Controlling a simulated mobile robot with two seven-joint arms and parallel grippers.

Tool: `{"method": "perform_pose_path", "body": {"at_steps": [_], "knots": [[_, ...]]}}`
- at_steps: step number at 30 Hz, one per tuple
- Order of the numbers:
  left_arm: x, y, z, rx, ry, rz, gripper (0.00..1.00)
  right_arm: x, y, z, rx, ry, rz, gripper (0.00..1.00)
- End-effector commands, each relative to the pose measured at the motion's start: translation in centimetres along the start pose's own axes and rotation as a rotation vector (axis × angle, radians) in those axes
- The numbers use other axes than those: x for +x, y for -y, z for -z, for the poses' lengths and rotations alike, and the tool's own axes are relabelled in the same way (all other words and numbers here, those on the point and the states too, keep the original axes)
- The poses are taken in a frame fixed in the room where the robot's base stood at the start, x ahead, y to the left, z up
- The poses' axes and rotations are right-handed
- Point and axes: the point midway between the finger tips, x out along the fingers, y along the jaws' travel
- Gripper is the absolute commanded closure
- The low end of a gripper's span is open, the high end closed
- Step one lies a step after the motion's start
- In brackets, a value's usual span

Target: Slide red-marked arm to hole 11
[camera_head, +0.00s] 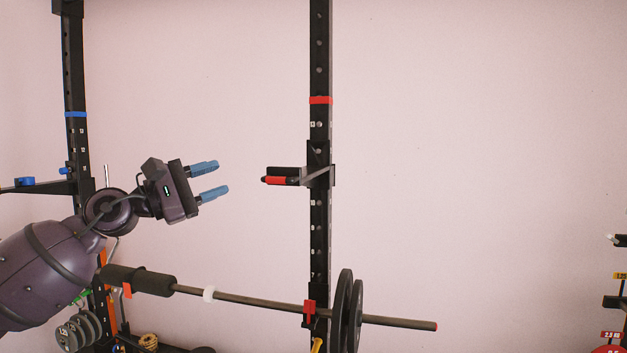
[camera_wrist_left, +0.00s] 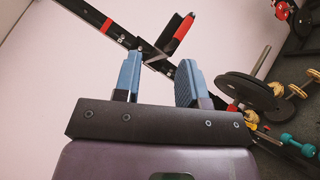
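The red-marked arm (camera_head: 285,179) is a black bar with a red end. It sits on the black upright post (camera_head: 319,225) with a row of numbered holes, below a red band (camera_head: 320,100). The number at its sleeve cannot be read. In the left wrist view the red-marked arm (camera_wrist_left: 178,35) shows beyond the fingers. My left gripper (camera_head: 209,181) is open and empty, with blue fingers, left of the red-marked arm and apart from it. The fingers also show parted in the left wrist view (camera_wrist_left: 156,80). My right gripper is not in view.
A barbell (camera_head: 250,301) with black plates (camera_head: 350,310) rests across the rack below. A second post (camera_head: 74,90) with a blue band and a blue-marked arm (camera_head: 40,184) stands at the left.

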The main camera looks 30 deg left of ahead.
Motion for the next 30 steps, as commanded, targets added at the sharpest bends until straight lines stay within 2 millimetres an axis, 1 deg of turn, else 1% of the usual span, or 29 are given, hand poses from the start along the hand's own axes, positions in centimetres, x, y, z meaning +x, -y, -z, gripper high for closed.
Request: {"method": "perform_pose_path", "body": {"at_steps": [1,4,6,9,14,17,30], "knots": [[-0.1,0.5,0.3,0.107,-0.012,0.029,0.62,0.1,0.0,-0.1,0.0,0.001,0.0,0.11],[-0.1,1.3,0.7,0.304,-0.024,0.084,0.62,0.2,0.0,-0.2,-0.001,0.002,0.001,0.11],[-0.2,1.7,0.8,0.399,-0.023,0.11,0.62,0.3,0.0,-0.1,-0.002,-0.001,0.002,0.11],[-0.2,2.0,0.8,0.479,-0.016,0.128,0.62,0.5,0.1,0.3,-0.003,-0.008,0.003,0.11],[0.1,2.0,0.8,0.526,-0.011,0.129,0.62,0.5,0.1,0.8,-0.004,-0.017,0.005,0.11],[0.6,2.0,0.8,0.528,-0.011,0.129,0.62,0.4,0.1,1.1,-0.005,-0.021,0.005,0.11],[5.5,2.5,0.9,0.525,-0.01,0.126,0.62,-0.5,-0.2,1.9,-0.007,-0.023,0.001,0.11]]}}
